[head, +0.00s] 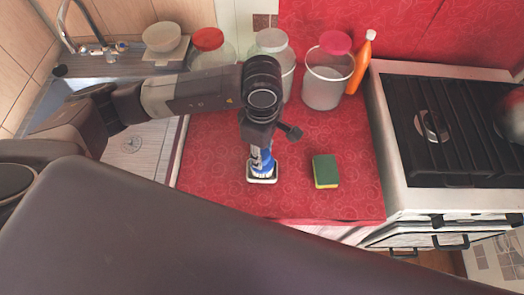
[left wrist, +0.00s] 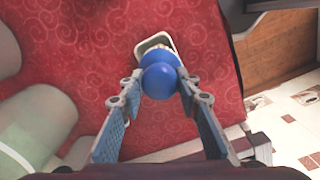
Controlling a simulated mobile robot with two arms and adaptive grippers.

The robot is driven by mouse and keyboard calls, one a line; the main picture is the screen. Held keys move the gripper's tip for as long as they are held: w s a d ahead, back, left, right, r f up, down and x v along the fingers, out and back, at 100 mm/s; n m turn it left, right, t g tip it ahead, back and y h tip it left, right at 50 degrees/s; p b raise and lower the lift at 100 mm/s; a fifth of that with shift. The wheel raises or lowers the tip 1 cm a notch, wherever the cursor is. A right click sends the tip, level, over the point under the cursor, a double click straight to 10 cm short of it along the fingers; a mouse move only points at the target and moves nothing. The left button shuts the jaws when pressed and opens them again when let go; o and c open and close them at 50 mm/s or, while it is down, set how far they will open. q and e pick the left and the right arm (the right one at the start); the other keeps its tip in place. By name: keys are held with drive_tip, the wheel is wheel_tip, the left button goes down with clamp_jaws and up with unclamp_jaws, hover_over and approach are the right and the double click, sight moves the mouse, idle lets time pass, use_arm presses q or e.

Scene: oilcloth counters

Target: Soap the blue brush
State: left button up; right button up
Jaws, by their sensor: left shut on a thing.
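The blue brush (head: 262,162) is upright, with its head down at a small white dish (head: 262,181) on the red counter. In the left wrist view its round blue knob (left wrist: 158,82) faces the camera, and pale bristles show just past it. The white dish (left wrist: 154,38) shows behind the brush there; what lies in it is mostly hidden. My left gripper (head: 261,148) is shut on the brush from above, one finger on each side. I cannot tell whether the bristles touch the dish's contents. My right gripper is not in view.
A green and yellow sponge (head: 325,171) lies right of the dish. Lidded jars (head: 323,88) and an orange bottle (head: 360,66) stand at the back. The stove (head: 383,150) is on the right, a sink (head: 65,95) on the left. The counter's front edge is close to the dish.

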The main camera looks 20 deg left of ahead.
use_arm(q)
drive_tip(key=shift+s, duration=0.1)
drive_tip(key=shift+r+p, duration=0.45)
drive_tip(key=shift+r, duration=0.35)
drive_tip(key=shift+r+p, duration=1.05)
drive_tip(key=shift+r, duration=1.65)
